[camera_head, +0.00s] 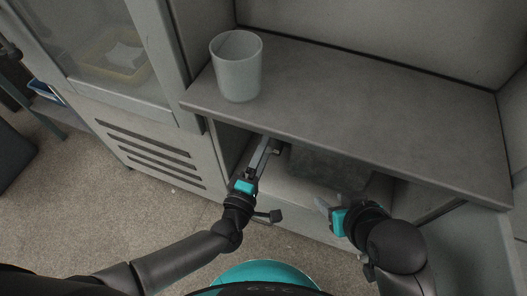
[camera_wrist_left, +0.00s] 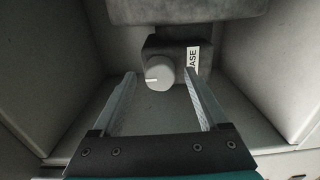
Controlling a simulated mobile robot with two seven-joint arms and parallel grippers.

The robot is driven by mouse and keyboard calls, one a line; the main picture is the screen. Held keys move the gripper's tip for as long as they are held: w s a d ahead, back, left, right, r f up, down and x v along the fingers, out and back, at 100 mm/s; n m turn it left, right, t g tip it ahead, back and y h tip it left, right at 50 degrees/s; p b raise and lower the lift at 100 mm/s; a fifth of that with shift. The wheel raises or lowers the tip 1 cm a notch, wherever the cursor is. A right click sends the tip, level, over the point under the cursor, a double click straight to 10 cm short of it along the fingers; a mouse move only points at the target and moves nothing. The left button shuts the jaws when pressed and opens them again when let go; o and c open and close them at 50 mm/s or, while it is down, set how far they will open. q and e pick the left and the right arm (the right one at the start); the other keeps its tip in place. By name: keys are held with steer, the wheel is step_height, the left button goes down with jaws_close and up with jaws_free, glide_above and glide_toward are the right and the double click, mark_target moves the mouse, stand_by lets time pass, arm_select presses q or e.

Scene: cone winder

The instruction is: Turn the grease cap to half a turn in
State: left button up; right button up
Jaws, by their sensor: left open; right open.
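The grease cap (camera_wrist_left: 160,73) is a round grey knob with a white mark on its left side, seen in the left wrist view. It sits on a dark block (camera_wrist_left: 177,48) with a white label (camera_wrist_left: 192,60) reading "ASE", partly covered. My left gripper (camera_wrist_left: 160,88) is open, with one finger to each side of the cap and a gap on both sides. Whether the fingertips reach around the cap, I cannot tell. In the head view my left gripper (camera_head: 266,147) reaches under the shelf, where the cap is not clearly visible. My right gripper (camera_head: 327,209) is open and empty.
The grey shelf (camera_head: 370,110) overhangs the recess and carries a white cup (camera_head: 237,68) near its left end. A slatted panel (camera_head: 150,150) stands left of the opening. In the wrist view, side walls flank the cap, and a larger dark body (camera_wrist_left: 180,10) is above it.

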arm_select(q)
jaws_close()
steer(key=m+p, duration=0.1)
steer(key=m, duration=0.1)
steer(key=shift+m, duration=0.4)
arm_select(e)
steer(key=s+d+g, duration=0.1)
steer(key=s+d+g+h, duration=0.1)
steer(key=shift+s+d+r, duration=0.35)
arm_select(q)
jaws_free()
steer(key=shift+s, duration=0.1)
